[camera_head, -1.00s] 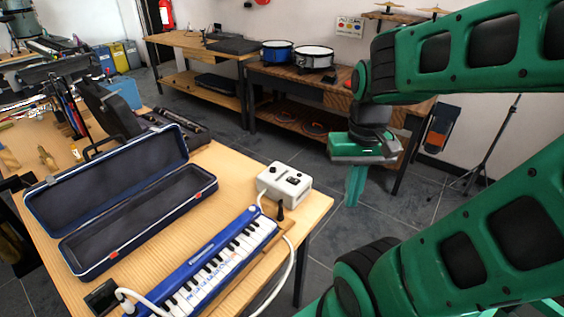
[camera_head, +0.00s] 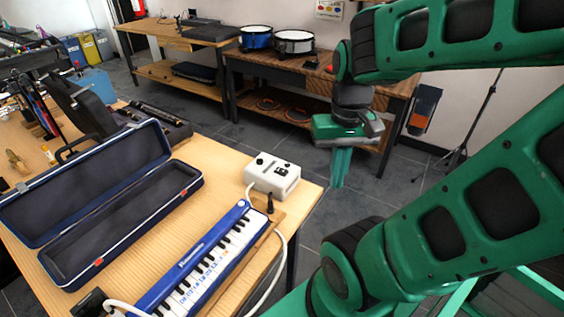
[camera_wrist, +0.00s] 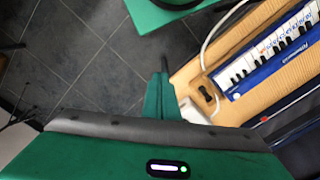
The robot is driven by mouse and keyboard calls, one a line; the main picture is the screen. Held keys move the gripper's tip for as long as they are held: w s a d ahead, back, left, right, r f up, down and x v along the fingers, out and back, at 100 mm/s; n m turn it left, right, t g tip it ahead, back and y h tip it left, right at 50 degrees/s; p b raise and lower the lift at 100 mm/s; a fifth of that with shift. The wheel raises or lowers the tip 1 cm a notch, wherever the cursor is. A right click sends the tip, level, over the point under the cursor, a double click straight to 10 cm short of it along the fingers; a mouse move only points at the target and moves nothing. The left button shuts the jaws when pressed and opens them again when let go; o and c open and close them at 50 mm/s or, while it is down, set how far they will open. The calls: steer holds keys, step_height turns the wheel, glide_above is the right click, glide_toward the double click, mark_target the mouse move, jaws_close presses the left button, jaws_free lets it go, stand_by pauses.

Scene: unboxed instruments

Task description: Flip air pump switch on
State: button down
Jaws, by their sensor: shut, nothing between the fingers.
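The air pump is a small white box (camera_head: 272,175) with black controls on top, near the right corner of the wooden table. Its switch (camera_head: 280,171) looks like a small black piece on the top face; its position is too small to tell.
A blue keyboard instrument (camera_head: 205,262) lies in front of the pump, with a white hose (camera_head: 275,270) curving beside it. An open dark-blue case (camera_head: 120,225) lies to the left. Drums (camera_head: 294,42) stand on a back bench. Open floor lies right of the table.

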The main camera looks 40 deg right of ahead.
step_height(320, 180, up, 4)
steer(key=n+g, duration=0.1)
steer(key=n, duration=2.7)
glide_above(285, 171)
steer(key=w, duration=0.2)
steer(key=shift+a+r, duration=0.2)
steer(key=shift+a, duration=0.25)
steer(key=f, duration=0.4)
steer(key=s+f, duration=0.1)
steer(key=f, duration=0.9)
steer(key=shift+s+d, duration=0.25)
steer(key=shift+s, duration=0.05)
steer(key=shift+d, duration=0.1)
